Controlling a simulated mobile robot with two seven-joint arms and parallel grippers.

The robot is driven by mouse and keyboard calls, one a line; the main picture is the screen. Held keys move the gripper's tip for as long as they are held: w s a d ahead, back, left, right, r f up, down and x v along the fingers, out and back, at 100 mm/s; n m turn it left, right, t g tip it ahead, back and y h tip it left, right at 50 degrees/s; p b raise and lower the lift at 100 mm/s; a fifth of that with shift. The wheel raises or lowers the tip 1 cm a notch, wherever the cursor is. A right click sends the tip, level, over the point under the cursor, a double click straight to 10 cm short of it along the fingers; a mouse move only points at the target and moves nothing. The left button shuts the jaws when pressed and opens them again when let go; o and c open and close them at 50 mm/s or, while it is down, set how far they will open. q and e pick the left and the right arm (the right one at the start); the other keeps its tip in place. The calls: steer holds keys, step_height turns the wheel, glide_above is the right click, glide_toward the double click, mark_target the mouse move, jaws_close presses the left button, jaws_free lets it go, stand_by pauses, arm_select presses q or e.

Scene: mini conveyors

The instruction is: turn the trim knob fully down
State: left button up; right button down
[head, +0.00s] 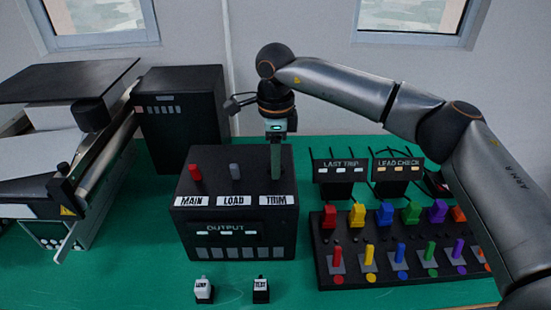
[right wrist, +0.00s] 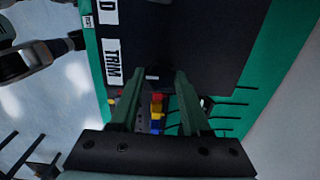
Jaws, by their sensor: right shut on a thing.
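The black control box (head: 232,188) stands on the green table with knobs above the labels MAIN, LOAD and TRIM. The TRIM label (head: 276,201) is at the right end and also shows in the right wrist view (right wrist: 113,64). My right gripper (head: 276,172) points straight down at the TRIM position, shut on the trim knob (right wrist: 152,72). In the head view the fingers hide the knob; in the right wrist view only a small pale-grey part shows between the fingertips. The knob's turn angle cannot be read. My left gripper is not in view.
The red MAIN knob (head: 195,173) and grey LOAD knob (head: 235,171) stand left of my gripper. A board (head: 395,221) of coloured blocks and levers lies to the right, with LAST TRIP (head: 340,167) and LEAD CHECK panels behind it. Two small switches (head: 204,291) stand in front.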

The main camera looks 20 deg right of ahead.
steer(key=shift+r, duration=0.1)
stand_by(0.4)
steer(key=shift+c, duration=1.8)
jaws_free()
step_height(320, 180, up, 12)
steer(key=shift+r+b, duration=0.2)
steer(key=shift+b, duration=0.2)
